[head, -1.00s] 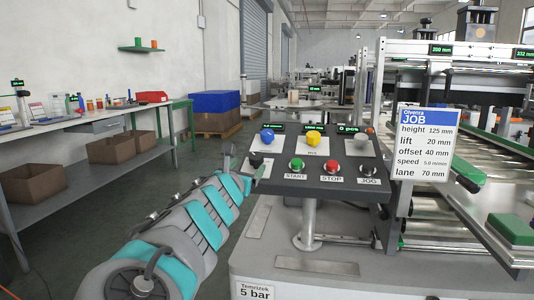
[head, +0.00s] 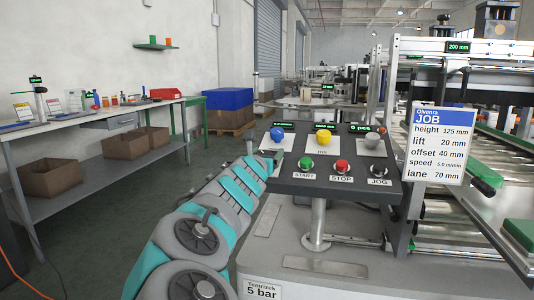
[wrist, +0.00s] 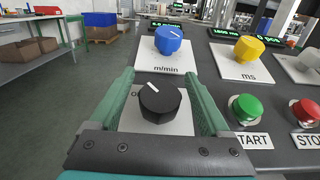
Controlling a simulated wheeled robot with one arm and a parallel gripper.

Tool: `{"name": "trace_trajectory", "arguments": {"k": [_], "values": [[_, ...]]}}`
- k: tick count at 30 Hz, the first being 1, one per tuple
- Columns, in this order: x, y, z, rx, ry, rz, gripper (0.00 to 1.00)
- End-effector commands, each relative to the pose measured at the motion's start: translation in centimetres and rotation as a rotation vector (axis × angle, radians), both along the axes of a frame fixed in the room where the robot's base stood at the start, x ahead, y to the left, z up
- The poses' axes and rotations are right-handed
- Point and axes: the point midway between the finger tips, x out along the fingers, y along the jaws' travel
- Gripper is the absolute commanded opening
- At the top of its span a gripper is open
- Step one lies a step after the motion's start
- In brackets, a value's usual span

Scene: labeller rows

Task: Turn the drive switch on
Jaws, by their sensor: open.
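A black rotary knob (wrist: 160,100) with a white pointer line sits on a pale plate at the near left of the control panel (head: 345,188). I take it as the drive switch. Its pointer tilts to the upper left, towards a partly hidden mark at the left finger. My gripper (wrist: 159,80) is open, with one green finger on each side of the knob. I cannot tell whether the fingers touch it. In the head view my arm hides this knob.
A blue knob (wrist: 168,40), a yellow knob (wrist: 248,48), a green START button (wrist: 245,108) and a red STOP button (wrist: 306,110) are close by.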

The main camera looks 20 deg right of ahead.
Motion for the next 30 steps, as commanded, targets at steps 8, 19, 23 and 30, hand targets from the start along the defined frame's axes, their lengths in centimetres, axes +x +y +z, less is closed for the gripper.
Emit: {"name": "trace_trajectory", "arguments": {"k": [8, 19, 23, 30], "values": [[0.4, -0.22, 0.02, -0.001, -0.001, 0.001, 0.81], [0.39, -0.21, 0.02, 0.0, -0.001, 0.0, 0.49], [0.39, -0.21, 0.01, 0.001, -0.001, 0.001, 0.35], [0.39, -0.2, 0.01, 0.001, -0.001, 0.001, 0.08]]}}
